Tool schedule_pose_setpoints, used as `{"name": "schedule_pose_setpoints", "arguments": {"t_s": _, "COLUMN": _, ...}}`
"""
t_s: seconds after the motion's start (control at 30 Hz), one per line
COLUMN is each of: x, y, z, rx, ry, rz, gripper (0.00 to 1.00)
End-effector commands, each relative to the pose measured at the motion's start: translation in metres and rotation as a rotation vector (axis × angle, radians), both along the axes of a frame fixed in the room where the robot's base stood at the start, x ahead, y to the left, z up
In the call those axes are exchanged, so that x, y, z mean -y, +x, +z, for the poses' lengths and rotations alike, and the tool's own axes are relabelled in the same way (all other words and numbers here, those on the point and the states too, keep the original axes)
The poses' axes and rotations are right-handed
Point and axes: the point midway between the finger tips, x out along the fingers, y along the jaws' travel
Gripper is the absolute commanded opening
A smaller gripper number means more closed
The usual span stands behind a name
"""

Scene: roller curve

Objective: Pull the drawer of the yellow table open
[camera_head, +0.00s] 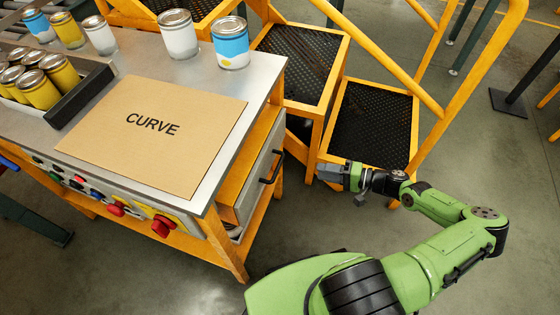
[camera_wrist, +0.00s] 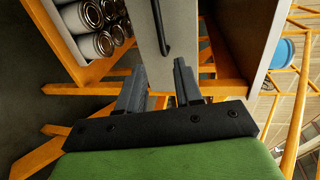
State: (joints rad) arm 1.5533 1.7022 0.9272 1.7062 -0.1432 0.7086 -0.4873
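The yellow table (camera_head: 235,262) stands at left in the head view, with a grey metal top. Its drawer (camera_head: 256,184) is in the right-hand side and looks shut, with a pale front. The black bar handle (camera_head: 272,167) is on that front, and it also shows at the top of the wrist view (camera_wrist: 161,28). My gripper (camera_head: 324,172) is to the right of the handle, apart from it. In the wrist view my gripper (camera_wrist: 160,68) has its two fingers spread with nothing between them, and the handle lies beyond the fingertips.
A cardboard sheet marked CURVE (camera_head: 150,133), several paint cans (camera_head: 178,36) and a black-edged tray of cans (camera_head: 80,95) are on the tabletop. Yellow steps (camera_head: 372,125) with black treads stand behind my gripper. The floor (camera_head: 310,220) right of the table is clear.

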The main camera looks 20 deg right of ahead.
Motion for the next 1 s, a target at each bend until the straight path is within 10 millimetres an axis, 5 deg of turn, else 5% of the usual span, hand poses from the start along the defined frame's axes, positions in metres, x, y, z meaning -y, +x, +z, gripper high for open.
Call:
{"name": "schedule_pose_setpoints", "arguments": {"t_s": 0.6, "x": -0.106, "y": 0.075, "z": -0.028, "rx": 0.001, "ry": 0.004, "rz": 0.004, "gripper": 0.35}}
{"name": "schedule_pose_setpoints", "arguments": {"t_s": 1.0, "x": -0.125, "y": 0.090, "z": -0.031, "rx": 0.000, "ry": 0.002, "rz": 0.001, "gripper": 0.35}}
